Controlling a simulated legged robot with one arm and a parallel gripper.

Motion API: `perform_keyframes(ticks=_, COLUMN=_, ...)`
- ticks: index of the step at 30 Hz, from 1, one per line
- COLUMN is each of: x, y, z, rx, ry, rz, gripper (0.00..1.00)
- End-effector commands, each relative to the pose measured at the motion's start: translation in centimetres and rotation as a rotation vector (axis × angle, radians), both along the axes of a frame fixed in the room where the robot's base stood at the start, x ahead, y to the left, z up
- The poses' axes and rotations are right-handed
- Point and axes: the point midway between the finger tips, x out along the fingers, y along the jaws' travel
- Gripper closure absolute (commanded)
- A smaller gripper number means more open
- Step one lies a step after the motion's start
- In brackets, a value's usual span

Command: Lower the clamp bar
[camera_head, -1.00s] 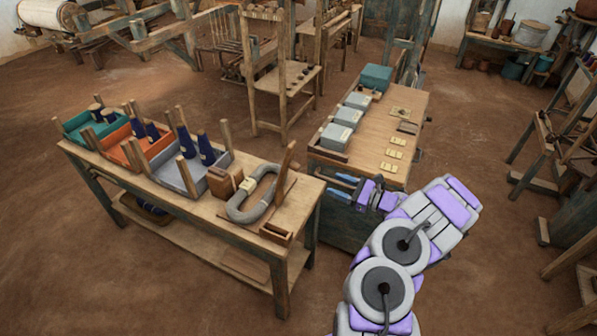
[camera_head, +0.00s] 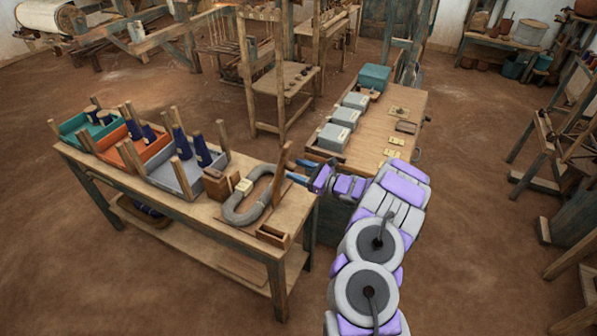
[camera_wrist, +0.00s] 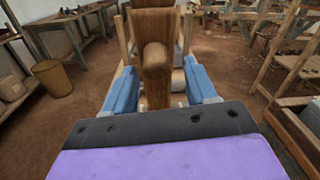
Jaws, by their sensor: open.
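The wooden clamp bar (camera_head: 281,176) stands raised and tilted at the right end of the long bench, beside a grey yarn hank (camera_head: 243,208). In the wrist view the clamp bar (camera_wrist: 155,20) rises straight ahead, with a rounded wooden knob (camera_wrist: 156,61) facing me. My gripper (camera_head: 298,171) reaches in from the right at the bar's height. Its blue fingers are open, one on each side of the knob in the wrist view (camera_wrist: 158,75). I cannot tell whether they touch it. The bar's lower part is partly hidden behind the knob and gripper.
The long bench (camera_head: 130,185) carries teal, orange and grey trays with dark blue cones, and a small wooden box (camera_head: 274,236) at its front right. A side table (camera_head: 385,125) with grey boxes stands behind my arm. Open floor lies in front.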

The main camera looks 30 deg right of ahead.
Motion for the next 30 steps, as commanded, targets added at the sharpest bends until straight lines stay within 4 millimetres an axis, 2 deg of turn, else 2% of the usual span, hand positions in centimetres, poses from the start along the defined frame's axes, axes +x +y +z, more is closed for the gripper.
perform_keyframes(ticks=6, x=0.02, y=0.27, z=0.05, rx=-0.003, ry=0.001, rz=0.001, gripper=0.44)
perform_keyframes(ticks=24, x=-0.08, y=0.10, z=-0.03, rx=-0.001, ry=0.001, rz=0.002, gripper=1.00)
perform_keyframes(ticks=30, x=-0.10, y=0.02, z=-0.08, rx=-0.001, ry=0.002, rz=0.001, gripper=1.00)
